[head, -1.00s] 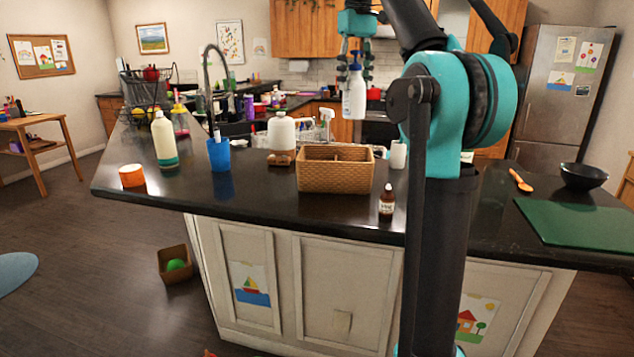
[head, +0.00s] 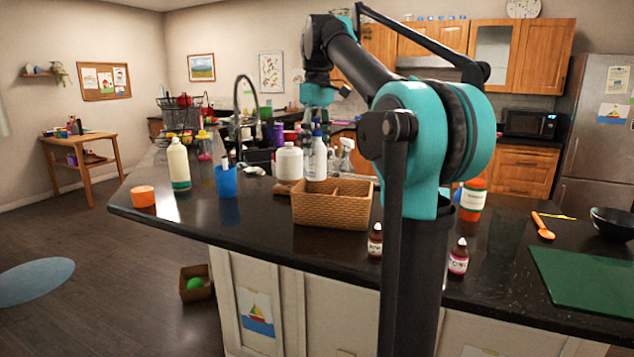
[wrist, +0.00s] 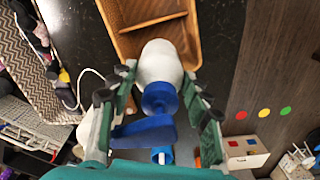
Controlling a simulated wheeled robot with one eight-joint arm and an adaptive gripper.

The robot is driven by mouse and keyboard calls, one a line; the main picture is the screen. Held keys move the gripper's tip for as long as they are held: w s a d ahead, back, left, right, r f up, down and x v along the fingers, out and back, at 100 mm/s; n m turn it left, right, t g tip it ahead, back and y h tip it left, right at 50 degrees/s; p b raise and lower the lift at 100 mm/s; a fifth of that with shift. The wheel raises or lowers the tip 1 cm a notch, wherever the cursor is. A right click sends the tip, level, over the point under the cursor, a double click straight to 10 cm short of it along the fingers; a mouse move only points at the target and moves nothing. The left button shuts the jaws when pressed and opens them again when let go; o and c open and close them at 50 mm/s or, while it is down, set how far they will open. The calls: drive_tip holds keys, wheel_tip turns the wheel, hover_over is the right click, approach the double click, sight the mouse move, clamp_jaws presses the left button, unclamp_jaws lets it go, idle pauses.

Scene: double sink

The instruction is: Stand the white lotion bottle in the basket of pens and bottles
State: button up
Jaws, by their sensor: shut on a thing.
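The white lotion bottle (head: 317,160) with a blue pump top hangs upright from my gripper (head: 318,118). In the wrist view my gripper (wrist: 160,105) is shut around the bottle (wrist: 160,62), with fingers on both sides of it. The wicker basket (head: 328,212) stands on the dark counter, and a divider splits it. In the head view the bottle's lower end shows at the basket's back left rim; I cannot tell whether it is over the opening. In the wrist view the basket (wrist: 122,48) lies just beyond the bottle, and its visible compartments look empty.
A white jug (head: 289,162) and a spray bottle (head: 346,158) stand close behind the basket. A blue cup (head: 226,181) is to its left.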

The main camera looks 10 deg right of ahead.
sight(317, 180)
wheel_tip(317, 180, down, 10)
drive_tip(key=shift+f, duration=0.15)
idle(0.3)
drive_tip(key=o, duration=1.3)
drive_tip(key=shift+f, duration=0.1)
drive_tip(key=shift+o, duration=0.2)
wheel_tip(317, 180, up, 12)
drive_tip(key=shift+d+r, duration=0.1)
drive_tip(key=shift+r, duration=0.05)
